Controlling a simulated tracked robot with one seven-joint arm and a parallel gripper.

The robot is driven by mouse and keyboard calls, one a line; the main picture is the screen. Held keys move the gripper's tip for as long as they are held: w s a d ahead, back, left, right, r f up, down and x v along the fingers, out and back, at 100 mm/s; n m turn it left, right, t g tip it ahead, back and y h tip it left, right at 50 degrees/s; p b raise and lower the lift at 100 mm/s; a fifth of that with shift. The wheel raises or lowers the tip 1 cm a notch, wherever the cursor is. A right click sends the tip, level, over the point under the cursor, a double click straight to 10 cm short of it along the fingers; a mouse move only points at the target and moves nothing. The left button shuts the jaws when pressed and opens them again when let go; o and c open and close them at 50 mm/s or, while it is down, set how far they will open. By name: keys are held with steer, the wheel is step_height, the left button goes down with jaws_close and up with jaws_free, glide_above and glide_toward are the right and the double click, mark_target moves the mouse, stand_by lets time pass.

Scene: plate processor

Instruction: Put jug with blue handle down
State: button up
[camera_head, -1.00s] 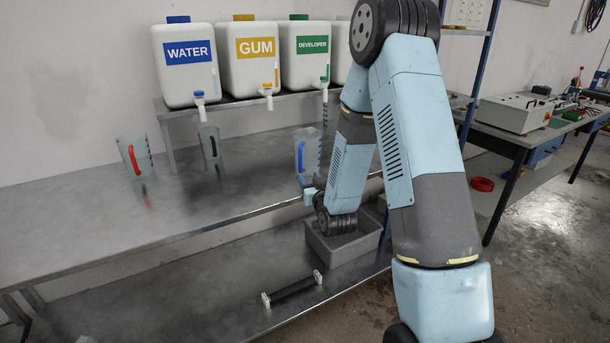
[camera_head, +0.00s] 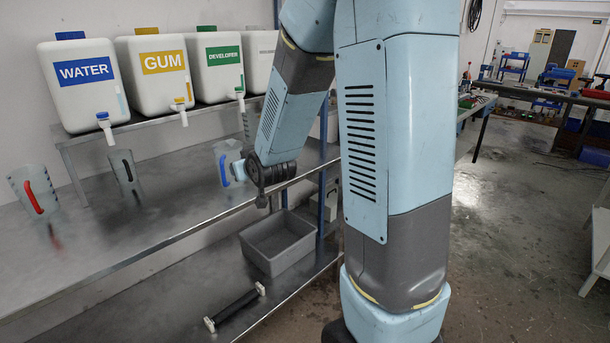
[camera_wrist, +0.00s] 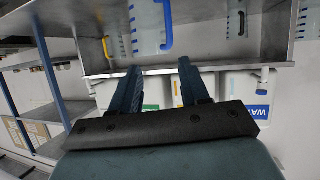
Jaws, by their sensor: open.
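The jug with blue handle (camera_head: 228,152) is clear and stands upright on the steel bench (camera_head: 165,215), right of the other jugs in the head view. Its blue handle (camera_wrist: 165,24) shows at the top of the wrist view, beyond my fingertips and in line with the gap between them. My gripper (camera_wrist: 158,68) is open and empty, with its fingers apart from the handle. In the head view my wrist is in front of the jug's right side and hides part of it.
A jug with red handle (camera_head: 33,190) and one with black handle (camera_head: 124,170) stand further left. A yellow handle (camera_wrist: 107,48) shows in the wrist view. White WATER (camera_head: 84,88), GUM (camera_head: 155,78) and DEVELOPER (camera_head: 215,72) tanks sit on the shelf behind. A grey tray (camera_head: 280,243) is below.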

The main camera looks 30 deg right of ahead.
steer(key=s+d+r+g, duration=0.1)
steer(key=s+r+g, duration=0.2)
steer(key=s, duration=1.2)
steer(key=s+d+r+m+g+h, duration=0.1)
steer(key=s+r+g, duration=0.3)
steer(key=s+r, duration=0.4)
steer(key=s+d, duration=0.1)
steer(key=s, duration=0.6)
steer(key=shift+s+r+m, duration=0.25)
steer(key=shift+r+m, duration=0.05)
steer(key=shift+s+a+g, duration=0.1)
steer(key=shift+s+g, duration=0.2)
steer(key=shift+s, duration=0.25)
steer(key=shift+c, duration=0.3)
